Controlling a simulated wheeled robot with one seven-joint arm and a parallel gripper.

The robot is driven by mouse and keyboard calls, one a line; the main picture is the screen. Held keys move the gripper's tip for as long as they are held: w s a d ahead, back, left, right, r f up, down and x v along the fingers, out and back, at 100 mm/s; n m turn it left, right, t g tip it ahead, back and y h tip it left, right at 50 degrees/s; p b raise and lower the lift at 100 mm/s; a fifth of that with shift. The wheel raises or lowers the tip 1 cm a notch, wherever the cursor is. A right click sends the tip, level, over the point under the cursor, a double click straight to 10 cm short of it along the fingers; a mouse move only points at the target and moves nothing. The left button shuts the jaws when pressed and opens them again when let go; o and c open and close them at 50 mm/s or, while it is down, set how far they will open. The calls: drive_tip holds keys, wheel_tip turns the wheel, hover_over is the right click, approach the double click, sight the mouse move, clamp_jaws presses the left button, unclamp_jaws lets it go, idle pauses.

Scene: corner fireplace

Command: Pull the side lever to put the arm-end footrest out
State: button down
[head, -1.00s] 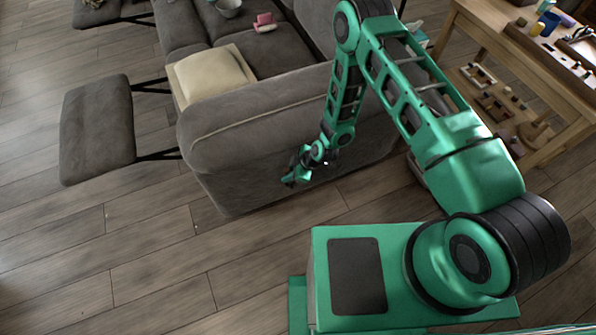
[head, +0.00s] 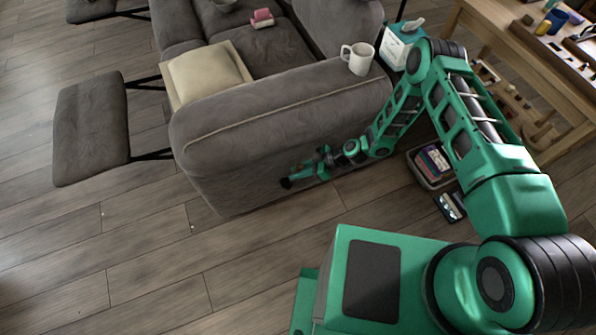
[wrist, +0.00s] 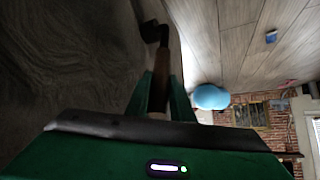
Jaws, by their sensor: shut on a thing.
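The side lever shows in the wrist view as a dark bar with a brown grip (wrist: 159,78), close to the grey sofa side. My gripper (wrist: 158,92) is shut on the grip, one green finger on each side. In the head view my gripper (head: 290,182) is low at the outer face of the sofa arm (head: 245,165), and the lever is hidden there. The arm-end footrest (head: 92,128) stands out in front of the seat on dark struts, its pad roughly level.
A white mug (head: 357,58) stands on the sofa arm. A cream cushion (head: 205,74) lies on the near seat. A bin (head: 433,165) and a dark flat device (head: 450,207) are on the floor by my arm. A wooden table (head: 480,25) is at right. Floor at left is clear.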

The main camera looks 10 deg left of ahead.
drive_tip(key=shift+w+d, duration=0.15)
drive_tip(key=shift+w, duration=0.1)
drive_tip(key=c, duration=1.6)
unclamp_jaws()
drive_tip(key=shift+o, duration=0.2)
drive_tip(key=shift+s, duration=0.1)
drive_tip(key=v, duration=1)
drive_tip(key=shift+d, duration=0.4)
drive_tip(key=shift+r, duration=0.15)
